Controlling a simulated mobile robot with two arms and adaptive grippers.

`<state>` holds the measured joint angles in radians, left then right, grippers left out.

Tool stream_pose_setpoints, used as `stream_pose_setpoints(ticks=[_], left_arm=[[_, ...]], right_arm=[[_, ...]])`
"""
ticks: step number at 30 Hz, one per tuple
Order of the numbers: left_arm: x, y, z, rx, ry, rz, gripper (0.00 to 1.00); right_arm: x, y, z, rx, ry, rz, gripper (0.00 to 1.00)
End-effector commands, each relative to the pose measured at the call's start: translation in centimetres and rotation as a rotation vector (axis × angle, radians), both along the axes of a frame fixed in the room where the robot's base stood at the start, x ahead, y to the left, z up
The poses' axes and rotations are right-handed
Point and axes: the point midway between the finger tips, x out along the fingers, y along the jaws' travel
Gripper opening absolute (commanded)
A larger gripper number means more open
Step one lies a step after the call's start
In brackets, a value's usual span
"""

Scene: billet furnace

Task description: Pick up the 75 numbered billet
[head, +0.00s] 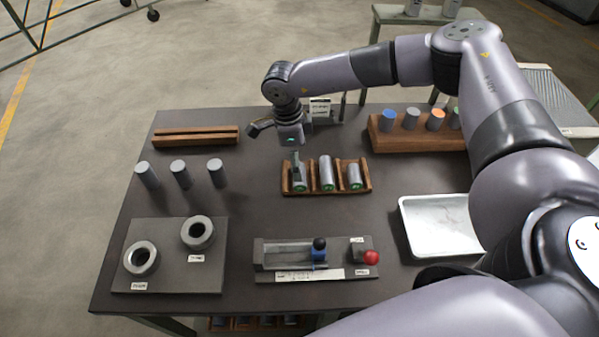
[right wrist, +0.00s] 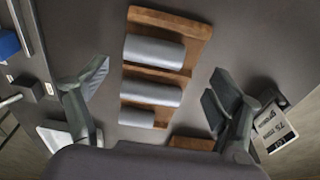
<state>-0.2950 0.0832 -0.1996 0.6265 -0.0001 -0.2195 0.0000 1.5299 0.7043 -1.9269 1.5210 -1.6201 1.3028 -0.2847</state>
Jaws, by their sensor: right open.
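Three grey cylindrical billets lie tilted in a small wooden rack (head: 312,190) at the middle of the table: a left one (head: 301,180), a middle one (head: 327,174) and a right one (head: 354,177). Their lower ends carry green marks; I cannot read any numbers. In the right wrist view the rack (right wrist: 172,22) holds the same billets, with the largest (right wrist: 154,51) toward the top. My right gripper (head: 278,148) is open and empty above and behind the rack's left end. Its two spread fingers show on either side of the rack in the wrist view (right wrist: 157,85). My left gripper is out of view.
Three upright cylinders (head: 180,174) stand at the left. Two rings (head: 141,258) lie on a plate. A gauge fixture (head: 300,256) with a red knob (head: 371,257) is in front. A white tray (head: 440,225) and a capped-cylinder rack (head: 420,140) are at right. A card (head: 320,107) stands behind.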

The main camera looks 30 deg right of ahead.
Motion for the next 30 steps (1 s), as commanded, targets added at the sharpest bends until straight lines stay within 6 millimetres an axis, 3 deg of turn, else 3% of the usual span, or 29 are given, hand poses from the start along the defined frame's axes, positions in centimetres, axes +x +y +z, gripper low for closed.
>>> stream_pose_setpoints(ticks=[5, 9, 15, 22, 30], left_arm=[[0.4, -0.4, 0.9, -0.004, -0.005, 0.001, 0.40], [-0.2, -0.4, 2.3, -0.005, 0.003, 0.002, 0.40], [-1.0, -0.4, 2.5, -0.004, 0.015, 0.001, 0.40], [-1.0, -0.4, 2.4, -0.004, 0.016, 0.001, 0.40], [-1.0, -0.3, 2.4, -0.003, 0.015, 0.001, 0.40]], right_arm=[[-0.3, -0.1, -1.0, -0.002, 0.002, 0.000, 0.86], [-0.9, 0.0, -2.9, -0.003, 0.004, 0.001, 0.86], [-1.0, -0.2, -5.3, -0.002, 0.001, -0.001, 0.86], [-1.0, -0.3, -5.6, 0.000, -0.001, -0.001, 0.86], [-1.0, -0.3, -5.5, -0.001, -0.001, -0.001, 0.69]])
